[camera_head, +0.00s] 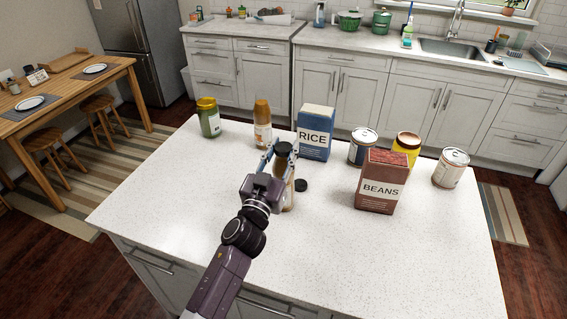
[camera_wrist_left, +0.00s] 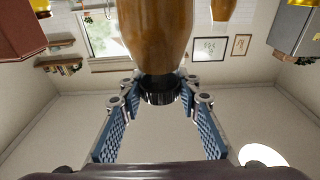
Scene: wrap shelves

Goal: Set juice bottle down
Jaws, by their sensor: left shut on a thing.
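The juice bottle (camera_head: 290,197) is amber with a black cap and stands upright over the island counter, partly hidden behind my gripper. My left gripper (camera_head: 277,155) is shut on it near the cap. In the left wrist view, which is upside down, the amber bottle (camera_wrist_left: 155,35) and its black cap lie between the two blue-padded fingers of the gripper (camera_wrist_left: 158,92). Whether its base touches the counter I cannot tell. My right gripper is in neither view.
The front left is clear.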

